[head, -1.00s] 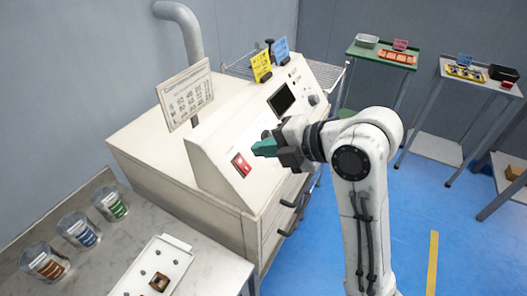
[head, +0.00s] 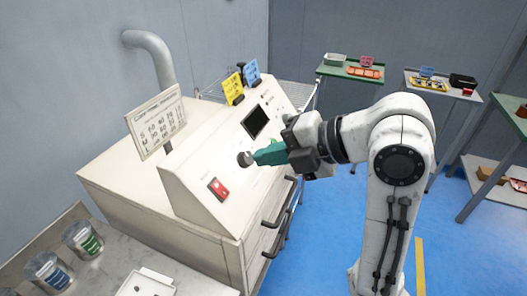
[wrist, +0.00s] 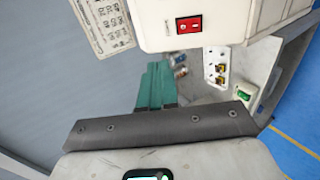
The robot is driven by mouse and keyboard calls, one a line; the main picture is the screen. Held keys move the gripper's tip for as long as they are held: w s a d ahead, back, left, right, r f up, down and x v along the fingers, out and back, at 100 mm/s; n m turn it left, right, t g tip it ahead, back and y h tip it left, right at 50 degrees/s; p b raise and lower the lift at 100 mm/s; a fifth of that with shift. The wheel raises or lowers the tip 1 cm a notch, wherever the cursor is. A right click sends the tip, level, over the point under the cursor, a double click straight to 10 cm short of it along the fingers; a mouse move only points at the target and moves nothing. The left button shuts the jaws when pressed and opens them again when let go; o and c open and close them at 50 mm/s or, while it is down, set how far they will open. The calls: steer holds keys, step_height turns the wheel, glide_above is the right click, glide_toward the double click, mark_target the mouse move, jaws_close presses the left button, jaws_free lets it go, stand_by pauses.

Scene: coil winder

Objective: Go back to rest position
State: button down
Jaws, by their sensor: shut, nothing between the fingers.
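My gripper (head: 268,154) has teal fingers that are closed together and empty. In the head view it is in front of the sloped panel of the cream coil winder machine (head: 150,215), close to a dark round knob (head: 245,159). I cannot tell whether the fingertips touch the knob. A red switch (head: 218,189) sits lower left on the panel, and it also shows at the top of the wrist view (wrist: 188,24). In the wrist view the teal fingers (wrist: 157,85) point past the machine.
A sign board (head: 157,122) stands on the machine. Handles (head: 280,225) stick out of its front. A green table (head: 350,73) and a grey table (head: 440,88) stand at the back right. Blue floor is open between.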

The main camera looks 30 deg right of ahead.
steer(key=shift+f, duration=0.1)
steer(key=s+d+f+m+g+h, duration=0.15)
steer(key=s+f+m, duration=0.25)
steer(key=f+m, duration=0.5)
steer(key=s+f+m+g+h, duration=0.2)
steer(key=s+f+m, duration=0.3)
steer(key=f, duration=0.8)
steer(key=s+d+f+m+g+h, duration=0.2)
steer(key=s+f+m, duration=0.3)
steer(key=s, duration=0.3)
steer(key=s+d+f+m+g+h, duration=0.1)
steer(key=s+d+f+m+g, duration=0.1)
steer(key=s+f+m, duration=0.4)
step_height(320, 180, down, 2)
steer(key=shift+s+d+f+m+g+h, duration=0.15)
steer(key=shift+s+m+g+h, duration=0.3)
steer(key=shift+s, duration=0.65)
